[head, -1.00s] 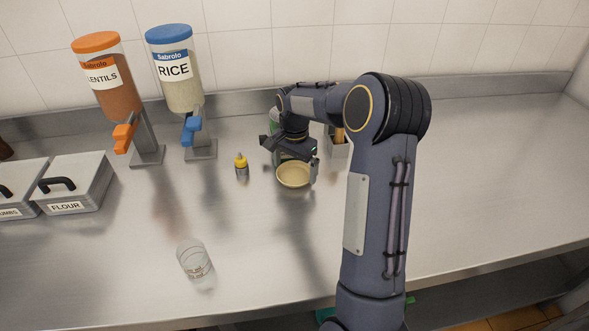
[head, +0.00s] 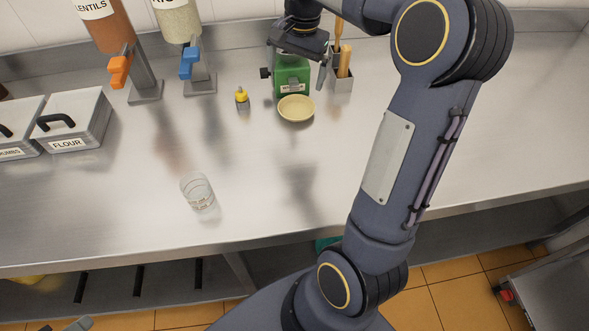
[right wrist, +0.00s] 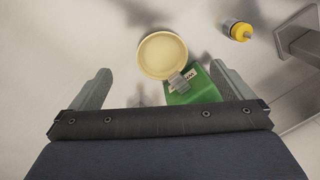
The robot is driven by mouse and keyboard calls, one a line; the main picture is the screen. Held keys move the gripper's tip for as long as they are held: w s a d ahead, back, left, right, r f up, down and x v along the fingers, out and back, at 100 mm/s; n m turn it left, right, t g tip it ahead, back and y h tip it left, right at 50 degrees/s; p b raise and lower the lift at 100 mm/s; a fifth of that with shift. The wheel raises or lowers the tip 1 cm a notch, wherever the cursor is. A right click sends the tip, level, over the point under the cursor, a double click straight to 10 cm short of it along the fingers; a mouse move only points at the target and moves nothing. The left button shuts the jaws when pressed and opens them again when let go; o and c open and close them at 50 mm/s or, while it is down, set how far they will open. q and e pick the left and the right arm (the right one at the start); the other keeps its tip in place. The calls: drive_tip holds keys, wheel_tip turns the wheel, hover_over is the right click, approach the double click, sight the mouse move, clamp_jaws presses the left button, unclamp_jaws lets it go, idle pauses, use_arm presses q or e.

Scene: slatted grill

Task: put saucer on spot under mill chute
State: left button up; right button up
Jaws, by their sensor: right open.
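The cream saucer (head: 296,108) lies flat on the steel counter, directly in front of the green mill (head: 291,78). In the right wrist view, the saucer (right wrist: 162,55) is whole and empty, and the mill's grey chute (right wrist: 181,82) reaches its lower-right rim. I cannot tell how far the chute overhangs it; any spot marking under it is hidden. My right gripper (head: 294,70) is above the mill, pointing down. In the wrist view its fingers (right wrist: 160,72) are wide apart with nothing held. My left gripper is not clearly seen.
A yellow-capped bottle (head: 242,99) stands left of the saucer. A utensil holder (head: 341,78) is right of the mill. Lentil (head: 119,72) and rice (head: 188,63) dispensers and a flour bin (head: 75,122) are at left. A glass (head: 197,191) stands nearer; the counter around it is clear.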

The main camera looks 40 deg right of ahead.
drive_tip(key=s+a+f+n+t+y, duration=0.1)
drive_tip(key=s+a+f+n+t, duration=0.1)
drive_tip(key=s+a+n, duration=0.3)
drive_tip(key=s+a+f+n+t+y, duration=0.2)
drive_tip(key=s+a+n, duration=0.4)
drive_tip(key=s+a, duration=0.6)
drive_tip(key=s, duration=0.5)
drive_tip(key=shift+s+a+f+t, duration=0.2)
drive_tip(key=shift+a+f+t, duration=0.1)
drive_tip(key=shift+a, duration=0.1)
